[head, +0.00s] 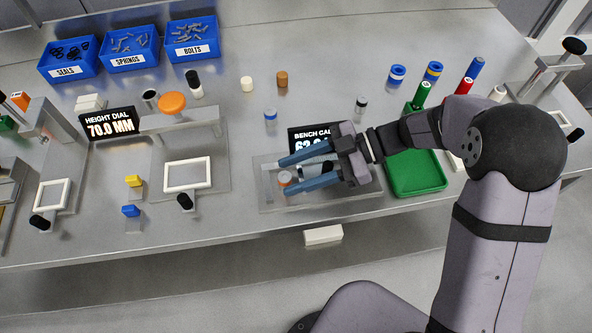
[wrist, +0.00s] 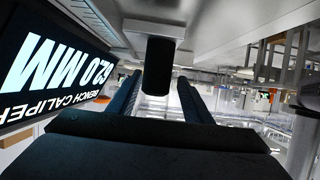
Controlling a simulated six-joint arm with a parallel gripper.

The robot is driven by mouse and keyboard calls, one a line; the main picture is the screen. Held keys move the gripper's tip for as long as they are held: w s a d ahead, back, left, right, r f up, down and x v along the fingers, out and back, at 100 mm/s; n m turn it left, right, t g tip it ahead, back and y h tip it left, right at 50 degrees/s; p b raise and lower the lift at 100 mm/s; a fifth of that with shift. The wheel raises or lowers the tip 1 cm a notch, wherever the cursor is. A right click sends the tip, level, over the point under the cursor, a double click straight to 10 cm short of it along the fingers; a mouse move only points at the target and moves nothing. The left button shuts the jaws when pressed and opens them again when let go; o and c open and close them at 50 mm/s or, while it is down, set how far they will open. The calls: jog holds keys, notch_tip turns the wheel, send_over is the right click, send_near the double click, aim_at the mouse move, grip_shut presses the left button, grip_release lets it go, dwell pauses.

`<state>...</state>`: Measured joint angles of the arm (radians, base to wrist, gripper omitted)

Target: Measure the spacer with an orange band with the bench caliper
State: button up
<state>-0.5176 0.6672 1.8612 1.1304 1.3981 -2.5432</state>
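A height dial (head: 110,124) reading 70.0 MM stands to the left. A green tray (head: 414,178) lies right of the caliper, under my arm. Several small cylinders, including a blue-banded one (head: 270,116), stand behind. Blue bins (head: 130,48) are at the back left.

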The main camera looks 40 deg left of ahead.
aim_at(328, 167)
jog(key=shift+w, duration=0.1)
jog(key=b+v, duration=0.2)
jog(key=v, duration=0.4)
jog(key=shift+f, duration=0.1)
jog(key=shift+w+d+r+b, duration=0.3)
jog(key=shift+w+d+r, duration=0.05)
jog(key=shift+d, duration=0.1)
